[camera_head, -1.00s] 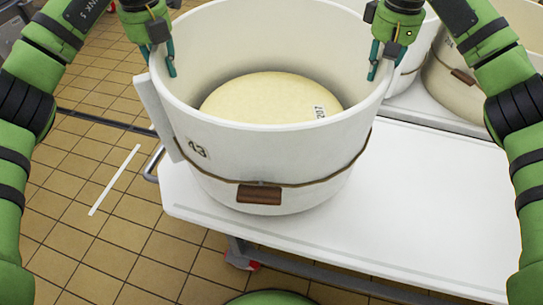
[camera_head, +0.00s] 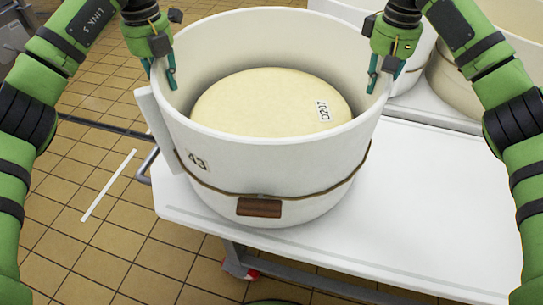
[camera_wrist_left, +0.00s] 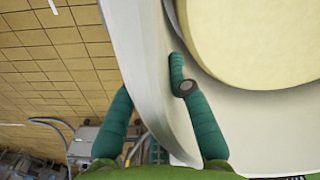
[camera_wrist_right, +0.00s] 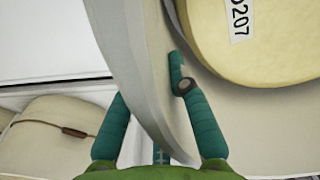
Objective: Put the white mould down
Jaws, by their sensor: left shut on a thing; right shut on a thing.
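The white mould (camera_head: 275,170) is a large open tub marked 43, with a cord around it and a brown block at its front. It is upright over the left end of the white table (camera_head: 440,190); I cannot tell if its base touches. A pale round cheese (camera_head: 262,100) labelled D207 is inside. My left gripper (camera_head: 158,74) is shut on the mould's left wall at the rim, one finger inside, one outside, as the left wrist view shows. My right gripper (camera_head: 386,75) is shut likewise on the right wall. The mould's base inside is hidden.
The table top right of the mould is bare. More white tubs (camera_head: 412,55) stand behind at the right. Tiled floor (camera_head: 60,215) with a white strip (camera_head: 108,186) lies left of the table. A metal rail (camera_head: 145,165) is at the table's left end.

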